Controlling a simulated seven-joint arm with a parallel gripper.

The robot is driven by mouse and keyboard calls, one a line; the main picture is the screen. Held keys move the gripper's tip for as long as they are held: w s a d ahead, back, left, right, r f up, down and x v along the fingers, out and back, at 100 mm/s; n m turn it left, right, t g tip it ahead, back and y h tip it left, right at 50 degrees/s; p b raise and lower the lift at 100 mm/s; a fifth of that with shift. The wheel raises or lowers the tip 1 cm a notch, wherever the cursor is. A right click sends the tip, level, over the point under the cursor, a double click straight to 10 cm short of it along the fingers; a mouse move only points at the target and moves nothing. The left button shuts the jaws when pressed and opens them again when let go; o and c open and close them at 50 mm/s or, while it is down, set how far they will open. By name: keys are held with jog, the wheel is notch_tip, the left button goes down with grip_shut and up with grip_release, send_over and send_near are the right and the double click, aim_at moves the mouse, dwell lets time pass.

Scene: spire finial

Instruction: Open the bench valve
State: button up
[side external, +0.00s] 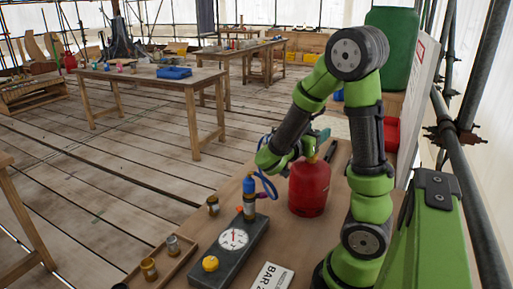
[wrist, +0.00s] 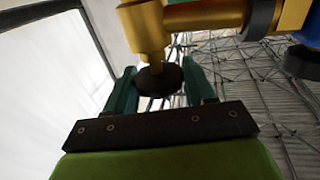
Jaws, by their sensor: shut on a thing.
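A red gas cylinder (side external: 309,188) stands upright on the bench (side external: 325,235). A brass valve (wrist: 150,28) fills the top of the wrist view, with a dark round knob (wrist: 160,79) on its lower end. My gripper (wrist: 159,72) has its two green fingers on either side of this knob and is shut on it. In the side view my gripper (side external: 311,142) is at the top of the cylinder, and the arm partly hides the valve. How far the knob is turned cannot be told.
A blue-topped brass fitting (side external: 249,196) with a blue hose (side external: 268,185) stands beside the cylinder. A dark gauge box (side external: 228,254) with a white dial and yellow knob (side external: 210,263) is in front. A printed card (side external: 270,277) and small brass pieces (side external: 149,268) lie nearby.

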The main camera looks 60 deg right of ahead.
jog(key=o, duration=0.9)
jog(key=shift+o, duration=0.2)
jog(key=v, duration=1.7)
